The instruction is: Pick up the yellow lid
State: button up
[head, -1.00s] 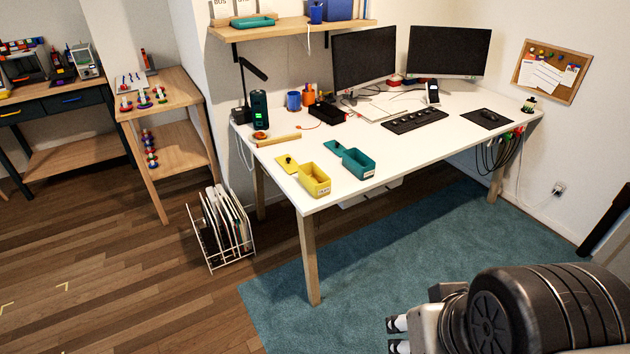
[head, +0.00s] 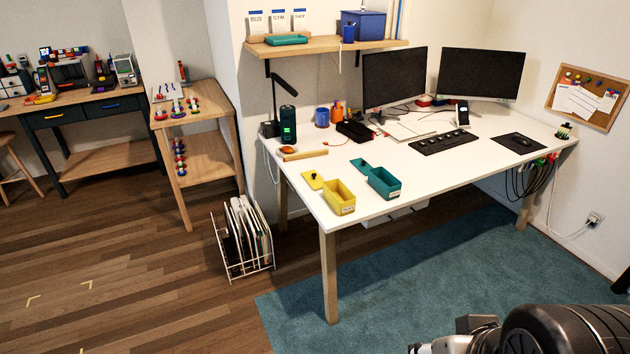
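The yellow lid (head: 313,179) lies flat on the white desk (head: 420,168) near its left front part, with a small dark knob on top. It is just left of and behind the open yellow box (head: 339,197), which carries a white label. My gripper (head: 415,349) is at the bottom edge of the head view, far in front of the desk and well away from the lid. Only a small part of it shows, and its fingers are cut off by the frame.
A teal box (head: 384,183) and its teal lid (head: 360,164) are right of the yellow box. A wooden strip (head: 305,155) lies behind the yellow lid. A file rack (head: 243,240) stands on the floor left of the desk. The floor at the front left is clear.

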aim_at(314, 178)
jog(key=i+j+z, duration=0.25)
jog(key=i+j, duration=2.3)
